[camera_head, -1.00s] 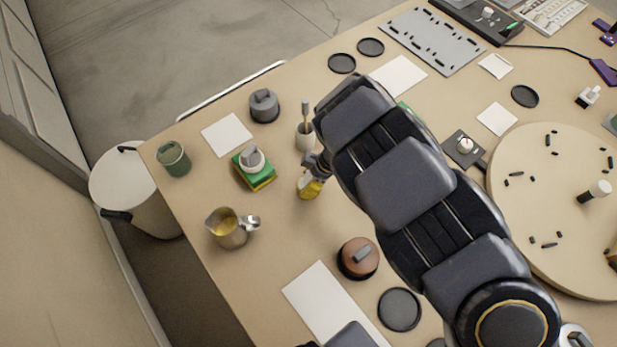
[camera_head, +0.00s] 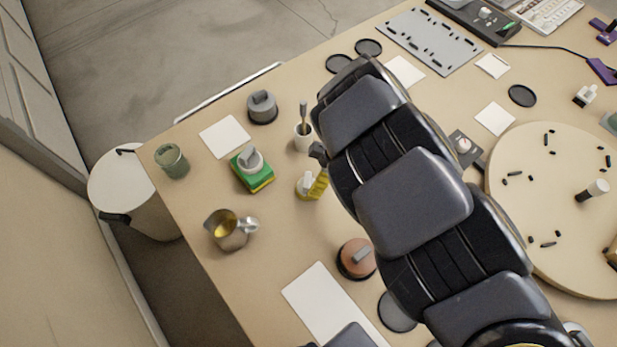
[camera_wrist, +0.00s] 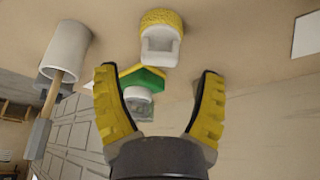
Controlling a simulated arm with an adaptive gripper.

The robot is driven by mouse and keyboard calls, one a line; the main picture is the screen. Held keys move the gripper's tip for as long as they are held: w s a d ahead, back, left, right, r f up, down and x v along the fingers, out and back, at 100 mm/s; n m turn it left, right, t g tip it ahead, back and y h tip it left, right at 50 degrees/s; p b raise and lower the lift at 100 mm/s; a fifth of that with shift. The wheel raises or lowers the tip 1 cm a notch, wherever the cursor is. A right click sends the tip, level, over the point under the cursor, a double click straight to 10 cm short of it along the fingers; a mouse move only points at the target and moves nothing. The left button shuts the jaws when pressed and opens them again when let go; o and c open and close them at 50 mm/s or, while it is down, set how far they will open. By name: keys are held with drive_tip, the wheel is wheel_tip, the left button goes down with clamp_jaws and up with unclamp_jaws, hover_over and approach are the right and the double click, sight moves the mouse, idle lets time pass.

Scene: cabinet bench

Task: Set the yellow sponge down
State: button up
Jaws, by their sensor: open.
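The yellow sponge (camera_head: 308,191) is round with a white knob and sits on the bench. It also shows at the top of the wrist view (camera_wrist: 162,17), with its white knob (camera_wrist: 160,45) facing the jaws. My gripper (camera_wrist: 157,75) is open and empty, its ribbed yellow fingers spread apart, with a gap between them and the knob. In the head view, a yellow finger shows just right of the sponge, and my arm hides most of the gripper.
Bare bench lies between the sponge and pitcher.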

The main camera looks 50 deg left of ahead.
drive_tip(key=w+d+r+m+t+h, duration=0.1)
drive_tip(key=w+d+r+m, duration=0.2)
drive_tip(key=d+r+m, duration=0.55)
drive_tip(key=w+d+r+m+t, duration=0.15)
drive_tip(key=d+r+m, duration=0.35)
drive_tip(key=d+r, duration=0.6)
drive_tip(key=s+d+r+m+h, duration=0.1)
drive_tip(key=s+d+r+m, duration=0.1)
drive_tip(key=s+d+m, duration=0.4)
drive_tip(key=s+d+r+m+h, duration=0.1)
drive_tip(key=s+d+r+m, duration=0.1)
drive_tip(key=s+d+m, duration=0.4)
drive_tip(key=d+m+g, duration=0.1)
drive_tip(key=d, duration=0.4)
drive_tip(key=shift+d+r, duration=0.2)
drive_tip(key=shift+d, duration=0.05)
drive_tip(key=shift+f+m, duration=0.1)
drive_tip(key=shift+m, duration=0.15)
